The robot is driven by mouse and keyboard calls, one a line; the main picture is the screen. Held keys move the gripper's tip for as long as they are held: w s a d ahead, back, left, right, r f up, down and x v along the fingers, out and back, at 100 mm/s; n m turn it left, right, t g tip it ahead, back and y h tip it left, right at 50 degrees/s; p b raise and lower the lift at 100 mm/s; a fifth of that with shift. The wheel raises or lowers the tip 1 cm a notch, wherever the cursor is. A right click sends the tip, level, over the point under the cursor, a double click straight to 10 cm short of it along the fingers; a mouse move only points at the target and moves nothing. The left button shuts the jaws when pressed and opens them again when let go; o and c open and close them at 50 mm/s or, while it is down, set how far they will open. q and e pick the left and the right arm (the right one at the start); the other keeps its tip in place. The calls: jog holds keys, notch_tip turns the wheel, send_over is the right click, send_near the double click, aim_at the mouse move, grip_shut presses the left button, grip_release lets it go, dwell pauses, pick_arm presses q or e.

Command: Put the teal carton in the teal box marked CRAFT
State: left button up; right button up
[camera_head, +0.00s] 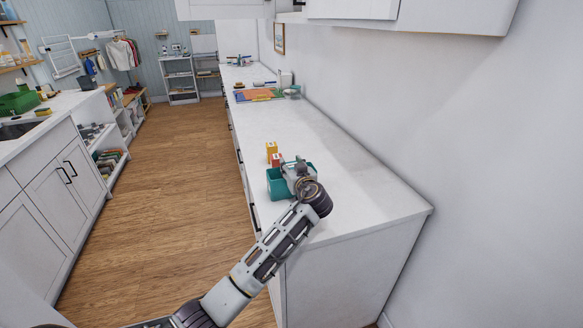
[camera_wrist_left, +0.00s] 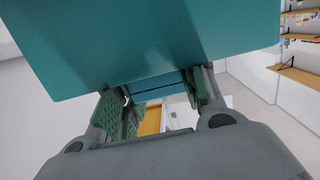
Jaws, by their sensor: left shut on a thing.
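The teal box (camera_head: 275,186) stands on the white counter near its front edge, partly hidden by my left gripper. My left gripper (camera_head: 293,170) is over the box in the head view. In the left wrist view its fingers (camera_wrist_left: 160,90) are shut on a teal-blue piece, which I take as the teal carton (camera_wrist_left: 158,84). A broad teal surface fills the top of that view and covers the fingertips; I cannot tell if it is carton or box. The carton is not distinct in the head view. The CRAFT marking cannot be read. My right gripper is not in view.
An orange carton (camera_head: 271,149) and a red carton (camera_head: 277,159) stand just behind the box. The counter (camera_head: 345,190) is clear to the right, up to the wall. Wall cabinets (camera_head: 350,10) hang above. Colored mats (camera_head: 258,94) lie farther back.

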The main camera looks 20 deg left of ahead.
pick_arm(q)
jog(key=shift+f, duration=0.75)
jog(key=o, duration=1)
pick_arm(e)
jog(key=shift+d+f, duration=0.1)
pick_arm(q)
jog(key=shift+r, duration=0.15)
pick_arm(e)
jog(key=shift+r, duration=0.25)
pick_arm(q)
jog(key=shift+a+r+p, duration=0.15)
jog(key=shift+r+p, duration=0.3)
jog(key=shift+p, duration=0.3)
jog(key=r+v, duration=0.1)
jog(key=v, duration=1.1)
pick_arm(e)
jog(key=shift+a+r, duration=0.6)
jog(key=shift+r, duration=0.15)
